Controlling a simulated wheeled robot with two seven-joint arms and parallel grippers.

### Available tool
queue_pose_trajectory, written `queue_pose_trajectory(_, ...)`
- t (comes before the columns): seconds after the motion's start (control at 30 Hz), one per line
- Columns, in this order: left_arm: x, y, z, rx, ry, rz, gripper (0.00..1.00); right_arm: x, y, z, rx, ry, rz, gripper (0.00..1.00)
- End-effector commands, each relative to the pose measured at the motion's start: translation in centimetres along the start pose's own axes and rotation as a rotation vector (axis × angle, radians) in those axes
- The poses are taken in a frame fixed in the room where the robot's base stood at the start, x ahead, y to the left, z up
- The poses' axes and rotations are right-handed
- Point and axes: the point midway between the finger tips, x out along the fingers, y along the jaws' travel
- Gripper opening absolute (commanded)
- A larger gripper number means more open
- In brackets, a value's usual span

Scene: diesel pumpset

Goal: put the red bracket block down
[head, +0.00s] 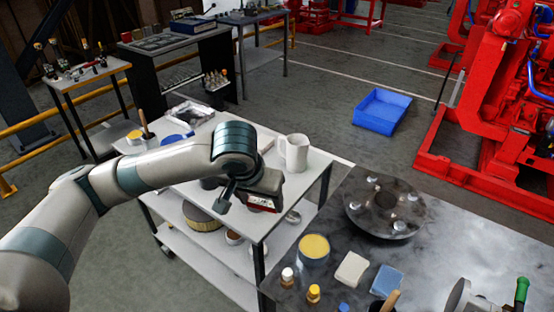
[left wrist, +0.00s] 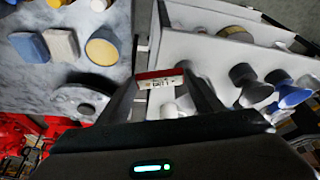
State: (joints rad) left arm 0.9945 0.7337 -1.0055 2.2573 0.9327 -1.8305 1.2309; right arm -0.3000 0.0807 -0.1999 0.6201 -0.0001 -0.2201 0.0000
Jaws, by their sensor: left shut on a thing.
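The red bracket block (head: 262,203) shows as a small red piece with a pale, marked face at the tip of my left gripper (head: 262,191). In the left wrist view the block (left wrist: 160,76) sits between the two dark fingers of my left gripper (left wrist: 165,84), which is shut on it. The gripper hides part of the block in the head view. In the head view it appears over the right front part of the white cart (head: 318,162); I cannot tell its height above the top. My right gripper is not in view.
A white jug (head: 293,152) stands on the cart close behind the gripper. A dark table (head: 450,262) at the right holds a round metal flange (head: 383,208), a yellow-topped tin (head: 314,248), pale and blue blocks and small bottles. A blue crate (head: 380,111) is on the floor.

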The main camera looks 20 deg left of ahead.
Motion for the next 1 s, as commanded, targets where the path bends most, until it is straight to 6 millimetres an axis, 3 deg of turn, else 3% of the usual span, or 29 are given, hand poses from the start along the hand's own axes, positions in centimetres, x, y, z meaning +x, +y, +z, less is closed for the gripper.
queue_pose_trajectory(0.3, 6.0, 0.1, 4.6, 0.0, -0.008, 0.004, 0.3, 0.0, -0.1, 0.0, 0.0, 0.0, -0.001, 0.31)
queue_pose_trajectory(0.5, 8.4, -0.1, 6.8, 0.0, -0.004, -0.001, 0.3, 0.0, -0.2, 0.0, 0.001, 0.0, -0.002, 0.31)
queue_pose_trajectory(1.0, 9.1, -0.2, 7.5, 0.0, 0.0, -0.005, 0.3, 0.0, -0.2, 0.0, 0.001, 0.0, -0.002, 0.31)
